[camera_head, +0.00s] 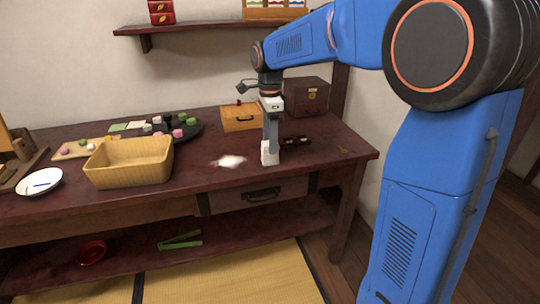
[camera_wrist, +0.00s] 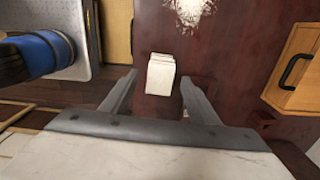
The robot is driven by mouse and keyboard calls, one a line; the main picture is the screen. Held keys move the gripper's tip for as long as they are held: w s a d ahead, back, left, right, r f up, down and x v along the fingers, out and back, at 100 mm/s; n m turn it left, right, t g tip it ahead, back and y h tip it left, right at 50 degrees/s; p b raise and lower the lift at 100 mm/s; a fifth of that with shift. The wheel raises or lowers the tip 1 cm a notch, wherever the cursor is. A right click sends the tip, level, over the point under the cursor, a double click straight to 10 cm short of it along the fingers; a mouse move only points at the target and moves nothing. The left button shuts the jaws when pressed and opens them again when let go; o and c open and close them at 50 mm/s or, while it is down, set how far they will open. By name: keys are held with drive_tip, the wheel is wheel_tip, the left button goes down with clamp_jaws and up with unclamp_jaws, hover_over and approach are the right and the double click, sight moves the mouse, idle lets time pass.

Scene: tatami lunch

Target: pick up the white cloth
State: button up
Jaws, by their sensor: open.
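The white cloth (camera_head: 269,158) is a small folded block at the front right of the dark red table. In the wrist view the cloth (camera_wrist: 160,75) lies between my two grey fingers, with a gap visible on each side. My gripper (camera_head: 270,146) points down over the cloth, open, with its fingertips (camera_wrist: 159,76) on either side of it. The fingers do not appear to touch it. Whether the cloth is clear of the tabletop is hard to tell.
A loose white patch (camera_head: 229,161) lies just left of the cloth. A wooden drawer box (camera_head: 241,118) and a dark chest (camera_head: 305,97) stand behind. A small dark object (camera_head: 298,141) lies to the right. A woven basket (camera_head: 130,162) and white bowl (camera_head: 39,182) stand left.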

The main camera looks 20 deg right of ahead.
drive_tip(key=shift+f, duration=1.25)
drive_tip(key=shift+c, duration=0.6)
drive_tip(key=c, duration=1)
wheel_tip(320, 180, up, 10)
drive_tip(key=shift+r, duration=0.1)
